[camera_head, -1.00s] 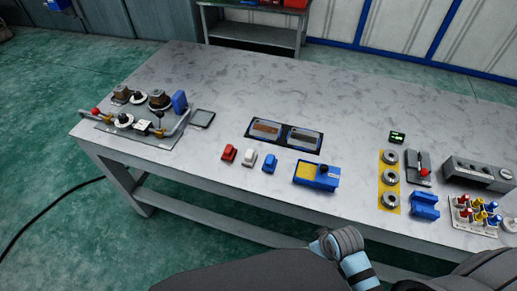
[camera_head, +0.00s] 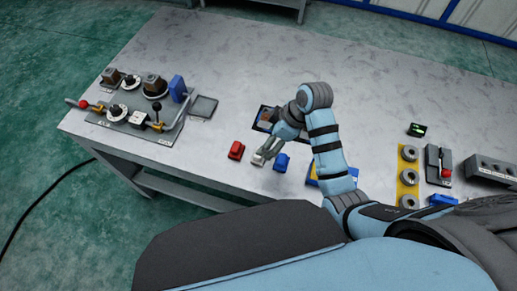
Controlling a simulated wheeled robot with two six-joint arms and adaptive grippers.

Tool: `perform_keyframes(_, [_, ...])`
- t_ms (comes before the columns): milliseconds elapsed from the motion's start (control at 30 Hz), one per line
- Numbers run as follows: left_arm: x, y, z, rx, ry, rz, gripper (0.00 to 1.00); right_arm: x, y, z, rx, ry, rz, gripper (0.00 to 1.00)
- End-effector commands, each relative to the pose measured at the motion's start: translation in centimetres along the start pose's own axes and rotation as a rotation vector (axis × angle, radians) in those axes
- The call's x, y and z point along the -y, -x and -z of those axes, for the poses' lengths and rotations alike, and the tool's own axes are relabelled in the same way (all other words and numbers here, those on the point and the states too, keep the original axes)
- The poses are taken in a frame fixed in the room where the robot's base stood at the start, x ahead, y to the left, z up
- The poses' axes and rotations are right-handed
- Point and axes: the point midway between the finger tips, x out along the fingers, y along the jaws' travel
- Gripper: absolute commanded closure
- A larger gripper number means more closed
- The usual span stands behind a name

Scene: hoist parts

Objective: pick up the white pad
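A small white pad (camera_head: 258,159) lies on the table between a red pad (camera_head: 236,150) and a blue pad (camera_head: 282,162). An arm of mine comes in from the lower right, and its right gripper (camera_head: 264,153) points down at the white pad. The fingers are at or just above the pad and hide much of it. I cannot tell whether they touch it or how far they are open. My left gripper is not in view.
A grey plate (camera_head: 130,123) with knobs and levers stands at the left, with a dark flat pad (camera_head: 204,106) beside it. My arm partly covers a dark-framed tray (camera_head: 265,117) and a blue-yellow box (camera_head: 313,180). Metal rings (camera_head: 409,153) and switch boxes stand at the right.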

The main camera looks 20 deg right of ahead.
Motion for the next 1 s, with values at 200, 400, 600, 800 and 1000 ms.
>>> perform_keyframes(200, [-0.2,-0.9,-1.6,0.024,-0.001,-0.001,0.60,-0.2,-4.3,0.0,0.002,-0.002,0.005,0.30])
perform_keyframes(400, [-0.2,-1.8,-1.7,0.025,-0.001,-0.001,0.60,0.0,-8.0,-0.2,0.003,-0.005,0.004,0.30])
perform_keyframes(600, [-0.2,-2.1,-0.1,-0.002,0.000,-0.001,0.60,0.0,-9.2,-0.2,0.003,-0.005,0.000,0.30])
perform_keyframes(800, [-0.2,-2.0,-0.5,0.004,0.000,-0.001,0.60,0.0,-9.1,-0.2,0.003,-0.005,0.000,0.46])
perform_keyframes(1000, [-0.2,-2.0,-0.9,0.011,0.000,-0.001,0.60,0.0,-9.1,-0.2,0.003,-0.006,0.000,0.78])
